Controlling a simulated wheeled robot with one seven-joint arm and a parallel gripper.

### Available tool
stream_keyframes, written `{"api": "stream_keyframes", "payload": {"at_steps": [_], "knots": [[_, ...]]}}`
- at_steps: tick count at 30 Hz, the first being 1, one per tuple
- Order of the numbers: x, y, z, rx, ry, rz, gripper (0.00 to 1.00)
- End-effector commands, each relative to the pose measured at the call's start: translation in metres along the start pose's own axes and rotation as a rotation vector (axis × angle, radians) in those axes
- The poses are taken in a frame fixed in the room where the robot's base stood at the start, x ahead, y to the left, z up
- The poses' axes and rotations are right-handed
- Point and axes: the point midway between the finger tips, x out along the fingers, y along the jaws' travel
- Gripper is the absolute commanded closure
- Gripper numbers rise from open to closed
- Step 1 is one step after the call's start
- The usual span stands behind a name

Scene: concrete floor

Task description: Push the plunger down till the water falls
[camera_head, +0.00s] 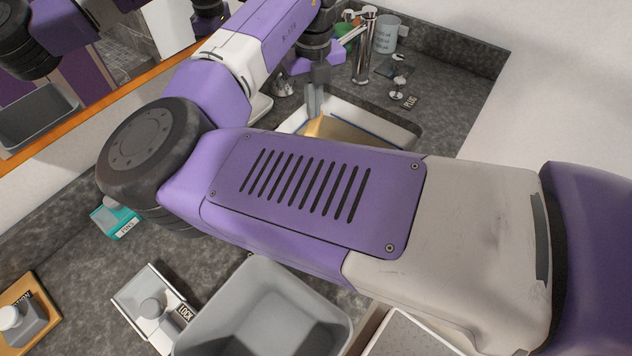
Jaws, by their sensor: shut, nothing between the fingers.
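A small silver plunger knob (397,88) stands on the dark counter right of the tap, beside a tag reading PLUG (409,102). The white sink (408,131) holds brownish water (350,132); my arm covers much of it, so its near side and drain are hidden. My gripper (315,108) points down at the sink's far left edge, left of the tap and well apart from the plunger knob. It is shut and empty.
A chrome tap (363,50) stands behind the sink, between my gripper and the knob. A grey mug (388,35) is behind it. A grey bin (262,310), a white LOCK block (150,308) and a teal box (115,220) are nearer. A mirror is at upper left.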

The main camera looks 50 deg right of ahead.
Motion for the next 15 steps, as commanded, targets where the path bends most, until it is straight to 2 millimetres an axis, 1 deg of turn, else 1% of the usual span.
{"api": "stream_keyframes", "payload": {"at_steps": [15], "knots": [[0.016, 0.0, 0.0, 0.0, 0.001, 0.0, 1.0]]}}
